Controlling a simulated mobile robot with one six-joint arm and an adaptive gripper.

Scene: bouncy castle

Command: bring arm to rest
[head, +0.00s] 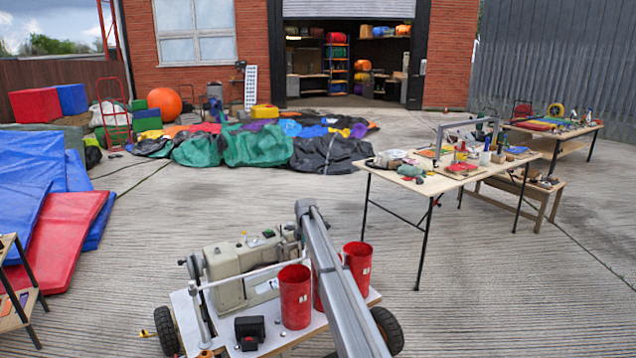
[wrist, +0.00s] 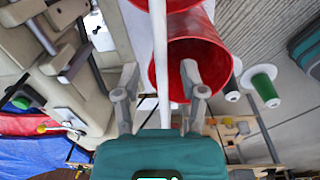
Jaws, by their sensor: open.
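My gripper (wrist: 160,78) shows in the wrist view with its two grey fingers spread apart and nothing held between them. A pale rod runs through the gap in the picture; I cannot tell how far behind the fingers it lies. The right finger overlaps the mouth of a red container (wrist: 207,45); I cannot tell whether they touch. In the head view my grey arm (head: 340,285) reaches forward over a wheeled work surface. The gripper cannot be made out there.
A beige sewing machine (head: 238,270) and red containers (head: 295,297) stand close around my arm, with a black box (head: 250,329) in front. A cluttered table (head: 400,187) stands to the right. Blue and red mats (head: 62,240) lie left. Open concrete lies beyond the work surface.

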